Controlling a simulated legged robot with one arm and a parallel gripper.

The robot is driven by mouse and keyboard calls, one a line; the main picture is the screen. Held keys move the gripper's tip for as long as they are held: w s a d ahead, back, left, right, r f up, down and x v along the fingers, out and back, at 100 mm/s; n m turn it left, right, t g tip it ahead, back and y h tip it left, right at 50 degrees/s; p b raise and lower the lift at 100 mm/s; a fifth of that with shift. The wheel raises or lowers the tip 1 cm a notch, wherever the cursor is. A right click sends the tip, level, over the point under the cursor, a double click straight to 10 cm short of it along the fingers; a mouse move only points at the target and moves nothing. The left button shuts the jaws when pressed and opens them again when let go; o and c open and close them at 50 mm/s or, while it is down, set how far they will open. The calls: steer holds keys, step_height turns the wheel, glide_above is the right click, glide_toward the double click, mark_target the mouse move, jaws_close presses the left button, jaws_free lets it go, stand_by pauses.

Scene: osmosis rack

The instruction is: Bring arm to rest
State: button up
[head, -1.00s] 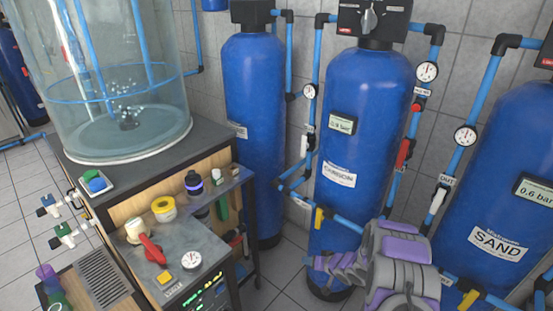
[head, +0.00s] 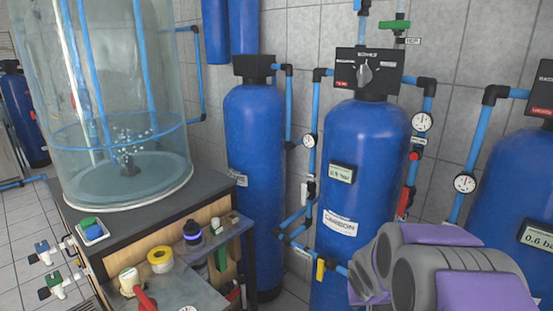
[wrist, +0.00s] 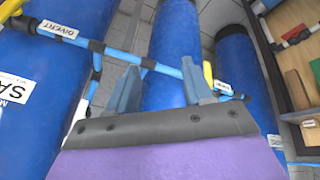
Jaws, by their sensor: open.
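My gripper (wrist: 162,88) shows in the wrist view with its two grey-blue fingers spread apart and nothing between them. Behind the fingers are a blue tank (wrist: 178,45) and a blue pipe (wrist: 118,54). In the head view my grey and purple arm is folded at the lower right, in front of the carbon tank (head: 362,150). The fingertips cannot be made out in the head view.
A black-topped bench (head: 205,190) with a large clear water vessel (head: 120,165) stands at the left. A further blue tank (head: 253,135) stands behind. Blue pipes with gauges (head: 465,183) run between the tanks.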

steer(key=s+a+r+g, duration=0.2)
steer(key=s+a+r, duration=0.1)
steer(key=s, duration=0.8)
steer(key=s+a+r+g+y, duration=0.1)
steer(key=s+a+r+g, duration=0.1)
steer(key=s, duration=1)
steer(key=s+a+r+n+g+y, duration=0.1)
steer(key=s+a+r, duration=0.3)
steer(key=s, duration=0.8)
steer(key=shift+a+r+g, duration=0.2)
steer(key=shift+a+g, duration=0.2)
steer(key=shift+g, duration=0.2)
